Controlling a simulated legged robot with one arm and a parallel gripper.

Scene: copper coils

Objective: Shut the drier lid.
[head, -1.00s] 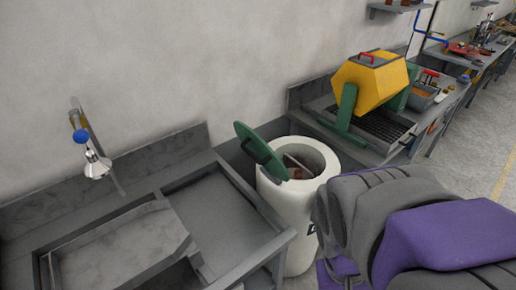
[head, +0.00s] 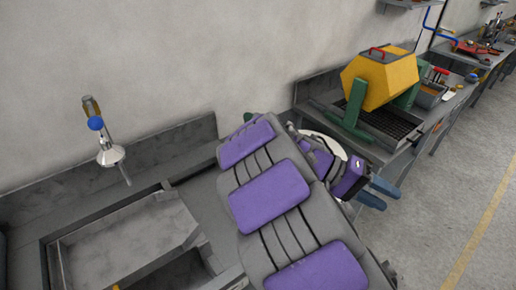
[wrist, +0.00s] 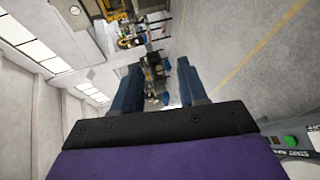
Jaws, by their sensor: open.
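The drier is a white drum, and only a strip of its white rim (head: 336,148) shows past my arm in the head view. Its green lid is almost wholly hidden behind my arm, so I cannot tell how it stands now. In the wrist view, a light panel with a green button (wrist: 291,140) and partly cut-off lettering shows at the lower right. My gripper (head: 381,193) is beyond the drier's right side, pointing right. Its two blue fingers stand apart with nothing between them in the wrist view (wrist: 161,88).
A yellow tumbling barrel (head: 380,82) on a green stand sits on the bench behind the drier. A grey sink bench (head: 190,140) with a tap (head: 108,152) is at the left. Open floor (head: 450,180) lies at the right.

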